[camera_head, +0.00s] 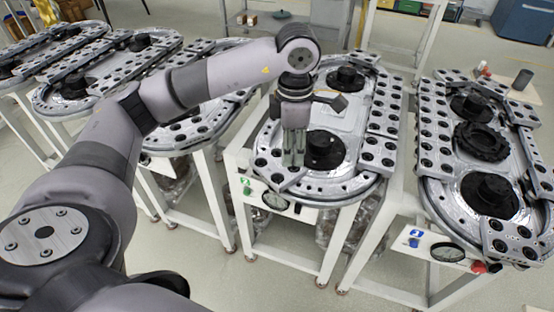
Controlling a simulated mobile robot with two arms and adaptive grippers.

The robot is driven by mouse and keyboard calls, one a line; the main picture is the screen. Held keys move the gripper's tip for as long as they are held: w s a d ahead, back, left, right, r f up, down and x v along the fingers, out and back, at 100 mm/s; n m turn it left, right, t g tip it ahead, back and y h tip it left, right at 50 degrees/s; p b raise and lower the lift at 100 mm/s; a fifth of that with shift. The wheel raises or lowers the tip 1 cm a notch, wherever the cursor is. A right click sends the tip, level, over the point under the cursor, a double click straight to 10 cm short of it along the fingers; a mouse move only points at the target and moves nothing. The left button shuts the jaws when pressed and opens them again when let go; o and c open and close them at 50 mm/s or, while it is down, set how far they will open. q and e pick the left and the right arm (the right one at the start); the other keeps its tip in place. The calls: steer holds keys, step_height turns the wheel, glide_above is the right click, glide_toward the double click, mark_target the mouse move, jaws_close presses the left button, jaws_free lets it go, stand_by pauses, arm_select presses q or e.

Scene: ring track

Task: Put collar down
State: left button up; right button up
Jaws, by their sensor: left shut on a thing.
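My left gripper (293,160) points down over the front part of the middle track table (285,188). Its fingers are closed, at the left edge of a black round flange with a raised hub (328,152). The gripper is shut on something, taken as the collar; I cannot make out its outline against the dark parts. Whether it touches the table or hub is unclear. A second black hub (345,77) stands at the back of the same table. My right gripper is not in view.
The right track table (430,150) carries a black toothed ring (481,141) between two black hubs. More track tables (60,105) stand at the left. The white plate between the middle table's hubs is bare. Raised perforated rails (383,125) line the tracks.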

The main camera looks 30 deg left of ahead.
arm_select(q)
steer(key=w+a+r+n+p, duration=0.2)
steer(key=w+a+r+n, duration=0.15)
steer(key=n, duration=0.85)
steer(key=w+a+r+n+p, duration=0.2)
steer(key=a+r+n, duration=0.25)
steer(key=n, duration=0.65)
glide_above(277, 164)
steer(key=shift+n, duration=0.4)
step_height(277, 164, down, 14)
steer(key=shift+s+d+f, duration=0.1)
step_height(277, 164, down, 5)
steer(key=shift+r+p, duration=0.1)
steer(key=shift+p, duration=0.6)
steer(key=shift+f, duration=0.3)
